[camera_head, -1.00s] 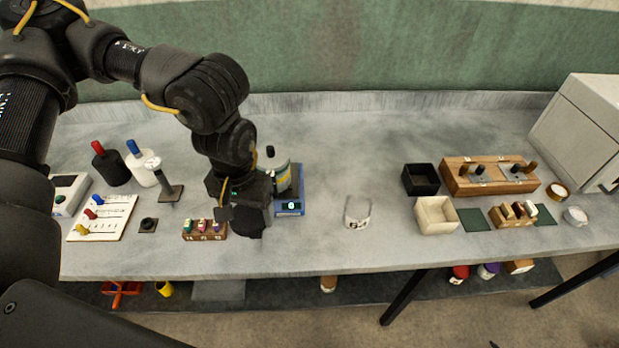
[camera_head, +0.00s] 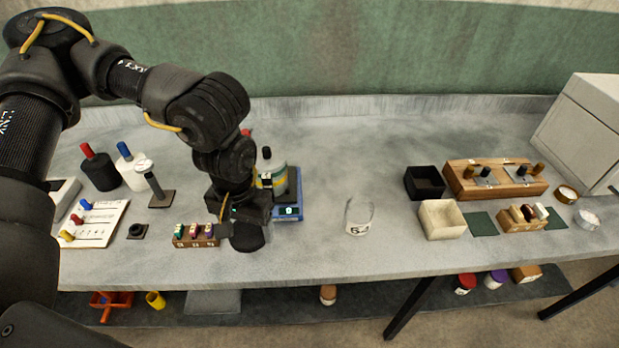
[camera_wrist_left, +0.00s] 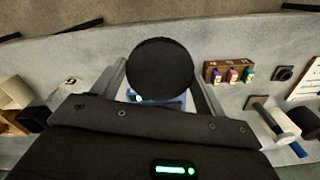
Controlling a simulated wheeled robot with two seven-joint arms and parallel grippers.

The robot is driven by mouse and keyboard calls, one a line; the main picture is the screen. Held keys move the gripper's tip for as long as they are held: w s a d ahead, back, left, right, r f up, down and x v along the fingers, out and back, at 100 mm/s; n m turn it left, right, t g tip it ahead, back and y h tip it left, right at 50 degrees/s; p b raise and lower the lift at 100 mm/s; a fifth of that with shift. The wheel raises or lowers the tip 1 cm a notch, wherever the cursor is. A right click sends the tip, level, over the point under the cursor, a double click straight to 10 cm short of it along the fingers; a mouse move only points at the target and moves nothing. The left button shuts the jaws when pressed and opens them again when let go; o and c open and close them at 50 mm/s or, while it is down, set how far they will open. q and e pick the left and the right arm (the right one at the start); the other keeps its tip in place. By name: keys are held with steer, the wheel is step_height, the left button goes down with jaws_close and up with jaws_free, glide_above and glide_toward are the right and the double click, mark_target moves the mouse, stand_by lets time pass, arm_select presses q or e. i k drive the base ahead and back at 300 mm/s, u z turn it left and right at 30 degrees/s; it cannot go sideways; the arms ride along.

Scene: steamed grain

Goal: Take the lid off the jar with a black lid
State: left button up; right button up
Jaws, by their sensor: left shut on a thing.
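My left gripper (camera_head: 247,236) is shut on a round black lid (camera_wrist_left: 160,67), which lies between its two fingers in the wrist view. In the head view the lid shows as a dark shape under the gripper, near the bench front. No jar shows beneath it. A clear glass jar (camera_head: 359,217) with a white number label stands open-topped on the bench, to the right of the gripper and apart from it. My right gripper is in neither view.
A blue scale (camera_head: 290,213) bearing a pale bottle (camera_head: 276,173) stands just behind my gripper. A small wooden rack (camera_head: 196,236) with coloured pieces is close at its left. A black box (camera_head: 425,182) and a cream box (camera_head: 442,220) stand at right. Bench around the glass jar is clear.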

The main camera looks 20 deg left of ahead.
mark_target(359, 210)
steer(key=z, duration=3.7)
steer(key=k, duration=0.95)
steer(key=u, duration=1.8)
